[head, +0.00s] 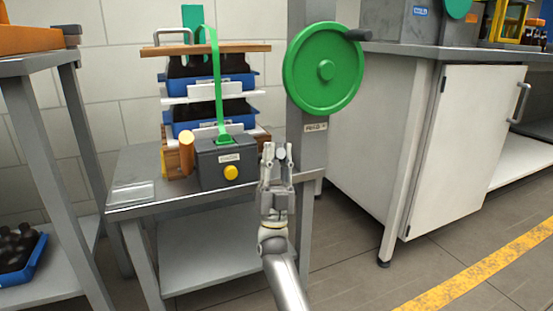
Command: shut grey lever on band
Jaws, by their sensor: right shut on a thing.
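A green band (217,85) runs up over a stack of blue crates and comes down to a grey box (210,168) with a label and a yellow button (231,172) on its front. My right gripper (278,155) is just right of the box, pointing up and away. It is shut on a small grey rounded piece (281,154), which looks like the end of the grey lever. The rest of the lever is hidden behind the fingers, so its angle cannot be told. My left gripper is not in view.
The box and crates (238,82) stand on a grey metal table (140,192). A green handwheel (308,85) on a post rises close behind my right gripper. An orange cylinder (187,153) stands left of the box. A white cabinet (465,140) is at right.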

